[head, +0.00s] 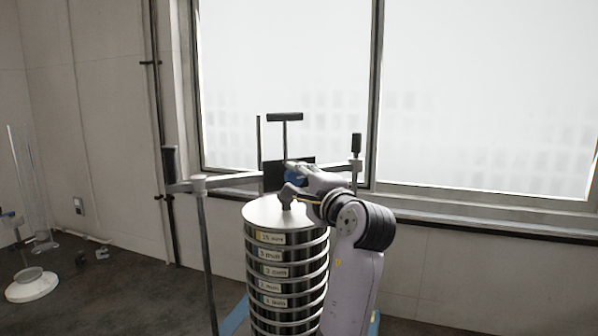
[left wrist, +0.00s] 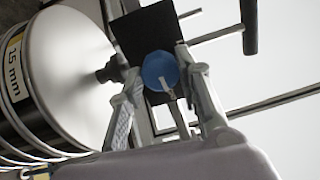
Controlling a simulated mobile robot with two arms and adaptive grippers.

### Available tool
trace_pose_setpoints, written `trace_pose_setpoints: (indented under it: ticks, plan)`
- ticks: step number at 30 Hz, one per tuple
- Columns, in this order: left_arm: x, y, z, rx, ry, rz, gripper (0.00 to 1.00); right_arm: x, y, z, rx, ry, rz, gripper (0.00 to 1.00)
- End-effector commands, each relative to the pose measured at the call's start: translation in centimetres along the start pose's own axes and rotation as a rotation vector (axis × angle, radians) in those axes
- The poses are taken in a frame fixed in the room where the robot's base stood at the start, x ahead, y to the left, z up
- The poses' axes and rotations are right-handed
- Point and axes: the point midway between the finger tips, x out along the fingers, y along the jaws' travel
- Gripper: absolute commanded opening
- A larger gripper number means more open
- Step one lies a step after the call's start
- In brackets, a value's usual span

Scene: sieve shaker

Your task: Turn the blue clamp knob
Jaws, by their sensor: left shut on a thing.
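The blue clamp knob (head: 294,176) shows in the head view just above the sieve stack's lid, partly hidden by my left gripper (head: 300,178). In the left wrist view the faceted blue knob (left wrist: 160,70) sits between the two fingers of my left gripper (left wrist: 158,64), which is shut on it. A pale strip runs down over the lower part of the knob. A black plate (left wrist: 146,30) lies behind the knob. My right gripper is in neither view.
The sieve stack (head: 285,270) with labelled rings stands below, with a dark stub on its pale lid (head: 262,212). A clamp bar with upright posts (head: 203,235) spans behind it. A T-shaped handle (head: 285,117) rises above. A glass cylinder (head: 30,180) stands far left.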

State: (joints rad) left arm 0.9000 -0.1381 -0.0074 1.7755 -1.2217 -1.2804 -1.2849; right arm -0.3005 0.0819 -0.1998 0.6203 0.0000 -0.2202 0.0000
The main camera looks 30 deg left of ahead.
Motion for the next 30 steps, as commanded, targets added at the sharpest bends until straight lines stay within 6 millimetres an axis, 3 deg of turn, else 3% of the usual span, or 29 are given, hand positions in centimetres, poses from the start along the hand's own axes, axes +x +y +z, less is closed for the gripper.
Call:
trace_pose_setpoints:
  ticks: [20,21,30]
  plan:
    - [-0.02,0.03,-0.06,0.062,0.004,-0.001,0.04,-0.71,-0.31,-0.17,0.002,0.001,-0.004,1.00]
    - [-0.02,0.03,-0.06,0.062,0.004,-0.001,0.34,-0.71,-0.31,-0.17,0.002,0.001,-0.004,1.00]
    - [-0.01,0.03,-0.02,0.060,0.003,0.000,0.52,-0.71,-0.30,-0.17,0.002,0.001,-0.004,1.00]
